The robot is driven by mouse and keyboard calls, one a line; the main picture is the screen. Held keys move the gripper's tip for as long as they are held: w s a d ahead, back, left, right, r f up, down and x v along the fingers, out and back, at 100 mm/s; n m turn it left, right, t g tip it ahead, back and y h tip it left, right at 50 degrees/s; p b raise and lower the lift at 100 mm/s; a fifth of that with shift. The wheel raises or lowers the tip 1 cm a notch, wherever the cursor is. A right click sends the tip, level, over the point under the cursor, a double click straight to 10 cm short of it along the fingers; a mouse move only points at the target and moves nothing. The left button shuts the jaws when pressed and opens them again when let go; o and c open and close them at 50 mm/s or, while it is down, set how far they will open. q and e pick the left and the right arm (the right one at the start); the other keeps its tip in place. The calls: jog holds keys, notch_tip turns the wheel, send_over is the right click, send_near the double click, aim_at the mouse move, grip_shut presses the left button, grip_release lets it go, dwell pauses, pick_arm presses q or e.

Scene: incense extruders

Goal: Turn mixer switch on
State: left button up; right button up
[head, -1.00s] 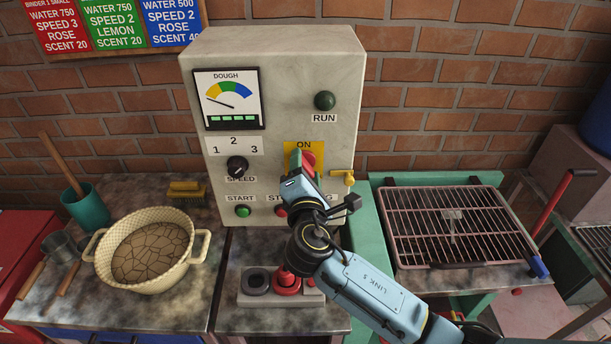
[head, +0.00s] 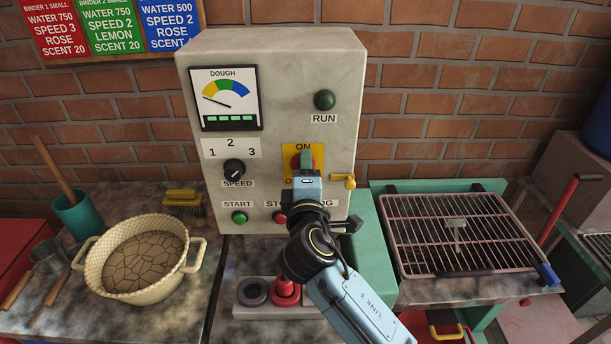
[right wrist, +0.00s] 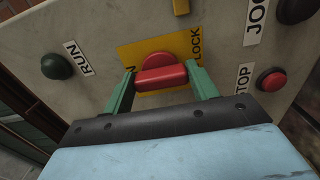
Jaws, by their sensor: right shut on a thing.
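The mixer switch is a red rotary knob on a yellow plate (head: 288,150) marked ON at the top, on the front of the pale control cabinet (head: 275,60). In the right wrist view the red knob (right wrist: 161,77) sits between the two green fingers of my right gripper (right wrist: 160,86), which are shut on the sides of its bar. In the head view my right gripper (head: 306,162) is in front of the plate and hides most of the knob; a little red shows at its left. My left gripper is not in view.
Below the switch are a green START button (head: 239,217) and a red STOP button (head: 279,217). A yellow lever (head: 349,182) sits close at the right. A black speed dial (head: 234,168) is at the left. The RUN lamp (head: 324,99) is dark.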

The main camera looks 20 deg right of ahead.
dwell(0.3)
jog(key=o, duration=1)
jog(key=b+v, duration=0.1)
jog(key=v, duration=1.2)
jog(key=shift+s, duration=0.2)
